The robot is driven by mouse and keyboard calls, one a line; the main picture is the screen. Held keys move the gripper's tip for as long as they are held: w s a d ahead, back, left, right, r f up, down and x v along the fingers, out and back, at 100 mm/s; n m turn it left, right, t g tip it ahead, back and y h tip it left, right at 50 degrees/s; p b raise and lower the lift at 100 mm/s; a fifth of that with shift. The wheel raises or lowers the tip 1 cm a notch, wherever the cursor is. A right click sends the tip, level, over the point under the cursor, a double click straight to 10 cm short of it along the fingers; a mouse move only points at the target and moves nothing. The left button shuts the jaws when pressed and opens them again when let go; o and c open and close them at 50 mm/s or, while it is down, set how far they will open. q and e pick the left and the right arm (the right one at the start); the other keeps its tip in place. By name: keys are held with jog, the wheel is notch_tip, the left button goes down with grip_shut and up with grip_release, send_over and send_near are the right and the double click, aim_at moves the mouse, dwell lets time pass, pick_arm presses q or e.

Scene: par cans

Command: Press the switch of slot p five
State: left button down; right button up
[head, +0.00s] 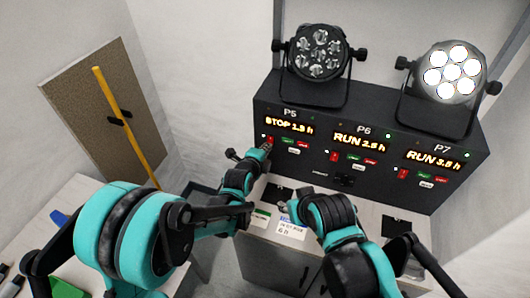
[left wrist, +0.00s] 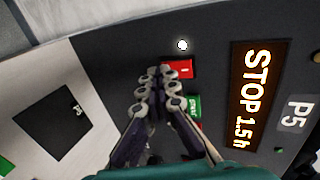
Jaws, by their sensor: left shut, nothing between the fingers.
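Slot P5 is the left section of the dark control panel. Its display (head: 289,126) reads STOP 1.5 h, and it also shows in the left wrist view (left wrist: 250,95). The red switch (left wrist: 181,68) of P5 sits beside a small lit white lamp (left wrist: 182,45). A green button (left wrist: 194,106) is near it. My left gripper (left wrist: 163,76) is shut and empty, its fingertips at the red switch and covering part of it; contact is unclear. In the head view it reaches the panel's left end (head: 266,150). My right gripper (head: 325,208) is over the counter, its fingertips unclear.
Displays P6 (head: 361,143) and P7 (head: 433,159) read RUN. The left par can (head: 318,52) is dark; the right one (head: 450,71) is lit. Cards (head: 293,227) and dark squares lie on the pale counter. A yellow pole (head: 128,125) leans at a brown board.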

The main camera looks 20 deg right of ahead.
pick_arm(q)
jog(key=shift+w+d+f+t+h+b, duration=0.2)
jog(key=shift+w+t+h+b, duration=0.15)
jog(key=shift+b, duration=0.75)
jog(key=shift+r, duration=0.1)
